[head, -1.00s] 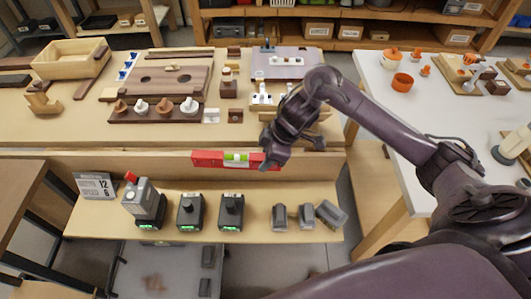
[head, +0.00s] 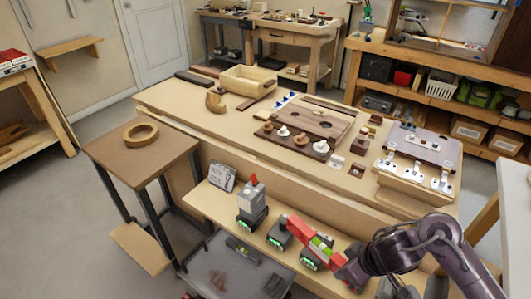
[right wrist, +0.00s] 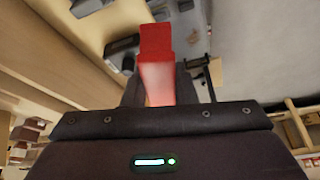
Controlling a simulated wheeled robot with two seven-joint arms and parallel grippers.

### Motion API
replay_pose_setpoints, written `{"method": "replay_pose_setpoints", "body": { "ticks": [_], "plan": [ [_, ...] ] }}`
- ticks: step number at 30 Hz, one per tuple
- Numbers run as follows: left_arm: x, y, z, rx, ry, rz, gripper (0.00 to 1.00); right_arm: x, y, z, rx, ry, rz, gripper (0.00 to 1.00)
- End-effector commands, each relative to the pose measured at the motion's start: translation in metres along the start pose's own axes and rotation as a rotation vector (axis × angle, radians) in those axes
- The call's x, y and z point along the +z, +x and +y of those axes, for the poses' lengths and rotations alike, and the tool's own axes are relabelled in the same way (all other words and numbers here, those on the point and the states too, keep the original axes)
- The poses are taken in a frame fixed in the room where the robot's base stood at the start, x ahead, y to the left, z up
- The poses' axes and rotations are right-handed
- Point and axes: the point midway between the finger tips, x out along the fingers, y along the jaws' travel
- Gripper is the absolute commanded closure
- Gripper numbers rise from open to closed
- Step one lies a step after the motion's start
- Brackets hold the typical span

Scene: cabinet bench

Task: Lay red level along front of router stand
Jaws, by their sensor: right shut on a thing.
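The red level (head: 302,230), with a bright green vial section, is held in the air at a slant over the bench's lower shelf. My right gripper (head: 347,272) is shut on its near end; the far end points up and left in the head view. In the right wrist view the red level (right wrist: 157,62) sticks out from between the fingers. A small brown-topped stand (head: 175,150) with dark legs, likely the router stand, is at the left, well apart from the level. My left gripper is not in view.
A wooden ring (head: 141,134) lies on the stand's top. Chargers with green lights, one with a tool battery (head: 252,200), stand on the lower shelf (head: 212,202) near the level. A grey tray-like surface (head: 225,275) is below. Floor shows left of the stand.

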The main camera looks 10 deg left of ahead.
Motion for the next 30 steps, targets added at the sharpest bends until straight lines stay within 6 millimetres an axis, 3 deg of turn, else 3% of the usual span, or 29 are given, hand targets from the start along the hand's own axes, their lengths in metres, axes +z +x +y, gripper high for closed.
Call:
{"method": "replay_pose_setpoints", "body": {
  "ticks": [5,14,18,30],
  "plan": [
    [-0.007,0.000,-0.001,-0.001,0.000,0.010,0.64,0.023,-0.001,0.000,0.049,0.129,-0.001,1.00],
    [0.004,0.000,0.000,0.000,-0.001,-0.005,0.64,0.085,-0.016,0.004,0.179,0.447,-0.003,1.00],
    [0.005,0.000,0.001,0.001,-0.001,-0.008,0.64,0.107,-0.021,-0.003,0.235,0.592,0.000,1.00],
    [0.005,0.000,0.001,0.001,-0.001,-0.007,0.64,0.113,-0.022,-0.014,0.274,0.673,-0.002,1.00]
  ]
}}
